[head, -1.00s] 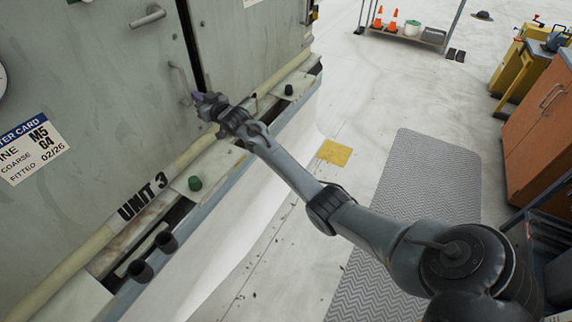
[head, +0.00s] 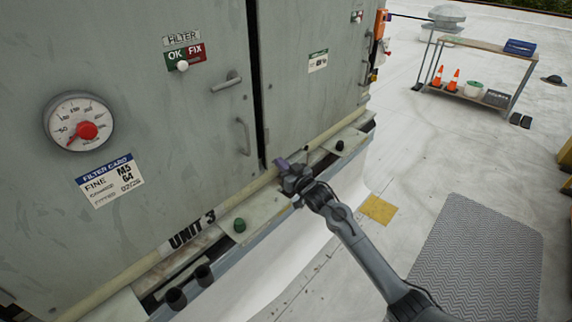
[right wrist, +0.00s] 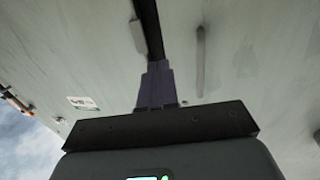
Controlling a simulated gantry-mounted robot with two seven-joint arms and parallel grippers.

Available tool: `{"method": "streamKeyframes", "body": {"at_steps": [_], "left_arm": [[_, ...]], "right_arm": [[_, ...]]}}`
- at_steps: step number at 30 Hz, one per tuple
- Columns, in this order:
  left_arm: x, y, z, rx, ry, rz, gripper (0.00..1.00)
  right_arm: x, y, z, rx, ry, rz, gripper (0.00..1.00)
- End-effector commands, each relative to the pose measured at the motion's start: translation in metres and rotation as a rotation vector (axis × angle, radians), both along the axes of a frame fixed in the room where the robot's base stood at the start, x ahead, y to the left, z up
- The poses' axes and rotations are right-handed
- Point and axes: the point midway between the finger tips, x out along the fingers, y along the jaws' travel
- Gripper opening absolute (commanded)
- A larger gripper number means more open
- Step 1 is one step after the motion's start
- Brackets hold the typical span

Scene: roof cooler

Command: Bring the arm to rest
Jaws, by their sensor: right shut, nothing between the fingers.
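My right arm (head: 355,240) comes in from the lower right in the head view. Its right gripper (head: 282,163) is at the lower edge of the grey cabinet (head: 190,120), by the dark gap between its two doors. The gripper is shut and empty. In the right wrist view its purple fingers (right wrist: 157,85) are together and point toward the gap, with a door handle (right wrist: 200,60) beside it. I cannot tell whether the fingertips touch the cabinet. My left gripper is not in view.
The cabinet carries a dial gauge (head: 79,121), a filter card (head: 110,180) and an OK/FIX indicator (head: 185,57). A ledge with a green knob (head: 239,225) runs below the doors. A grey mat (head: 475,265) lies on open floor at right. A shelf cart (head: 480,70) stands behind.

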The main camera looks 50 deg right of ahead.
Motion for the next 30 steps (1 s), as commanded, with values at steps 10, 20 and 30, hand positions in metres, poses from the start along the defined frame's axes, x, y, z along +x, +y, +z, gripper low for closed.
{"method": "streamKeyframes", "body": {"at_steps": [10, 20, 30], "left_arm": [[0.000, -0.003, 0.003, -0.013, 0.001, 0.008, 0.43], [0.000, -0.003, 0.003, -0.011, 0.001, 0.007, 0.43], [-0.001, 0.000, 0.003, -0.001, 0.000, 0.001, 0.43]], "right_arm": [[-0.020, 0.000, -0.011, 0.002, 0.017, 0.000, 0.00], [-0.084, 0.074, -0.138, 0.052, 0.208, 0.086, 0.00], [-0.242, 0.257, -0.210, 0.120, 0.673, 0.203, 0.00]]}}
